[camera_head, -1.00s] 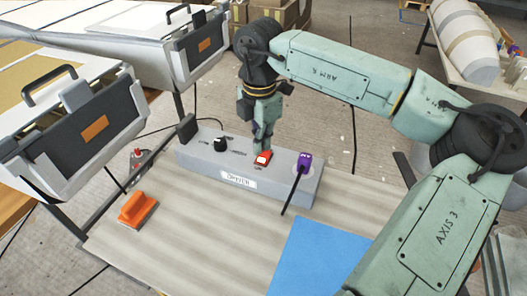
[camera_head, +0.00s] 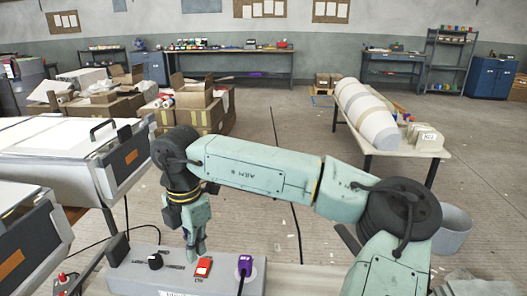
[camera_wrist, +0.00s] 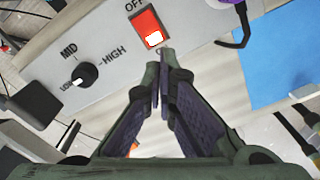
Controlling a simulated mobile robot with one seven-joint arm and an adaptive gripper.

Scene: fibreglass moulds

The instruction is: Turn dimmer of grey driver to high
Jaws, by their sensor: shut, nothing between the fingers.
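The grey driver (camera_head: 180,282) is a long box at the bottom of the head view, its front cut off by the frame edge. Its black dimmer knob (camera_head: 155,261) is at the left of its top. In the wrist view the knob (camera_wrist: 83,75) has a white mark pointing at LOW, with MID and HIGH labels around it. A red rocker switch (camera_head: 203,267) sits right of the knob; it also shows in the wrist view (camera_wrist: 147,28). My gripper (camera_head: 195,258) is shut and empty. It is above the driver beside the red switch, apart from the knob.
A purple plug (camera_head: 245,264) with a dark cable stands at the driver's right end. A blue sheet (camera_wrist: 270,70) lies beyond it. Black-fronted cases (camera_head: 125,160) stand at the left. A table with a striped mould (camera_head: 366,115) is at the back right.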

